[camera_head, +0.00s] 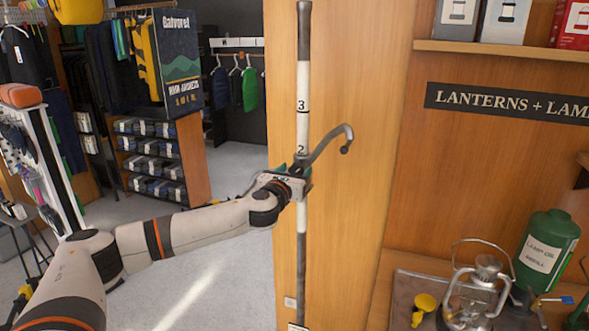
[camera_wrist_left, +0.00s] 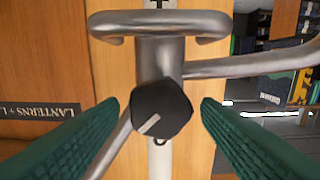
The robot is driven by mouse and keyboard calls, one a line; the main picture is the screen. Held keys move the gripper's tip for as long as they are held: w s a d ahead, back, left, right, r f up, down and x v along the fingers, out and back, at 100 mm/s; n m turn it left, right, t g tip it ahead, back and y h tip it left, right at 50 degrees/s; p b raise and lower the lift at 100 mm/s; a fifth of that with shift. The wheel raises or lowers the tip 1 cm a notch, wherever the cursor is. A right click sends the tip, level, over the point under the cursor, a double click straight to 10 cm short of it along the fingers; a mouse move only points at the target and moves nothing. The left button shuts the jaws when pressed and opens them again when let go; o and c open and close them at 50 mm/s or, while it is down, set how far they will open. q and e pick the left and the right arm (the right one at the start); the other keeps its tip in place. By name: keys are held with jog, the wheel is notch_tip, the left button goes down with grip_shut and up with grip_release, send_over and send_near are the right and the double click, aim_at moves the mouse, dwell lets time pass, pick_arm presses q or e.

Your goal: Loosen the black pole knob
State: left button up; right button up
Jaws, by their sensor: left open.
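The black pole knob (camera_wrist_left: 161,109) is in the middle of the left wrist view, with a pale pointer line on its face. It sits on a grey metal collar (camera_wrist_left: 160,55) around the white pole; in the head view the knob is hidden behind my gripper. The upright pole (camera_head: 303,90) has black numbers and a curved grey hook (camera_head: 333,142) at the collar. My left gripper (camera_head: 299,177) is at the collar. Its green ribbed fingers (camera_wrist_left: 160,115) are open, one on each side of the knob, with gaps showing between. My right gripper is out of view.
A wooden panel (camera_head: 350,70) stands right behind the pole. Clothing racks and open floor lie to the left.

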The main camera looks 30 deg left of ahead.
pick_arm(q)
jog(key=shift+w, duration=0.1)
jog(key=c, duration=1)
jog(key=shift+o, duration=0.2)
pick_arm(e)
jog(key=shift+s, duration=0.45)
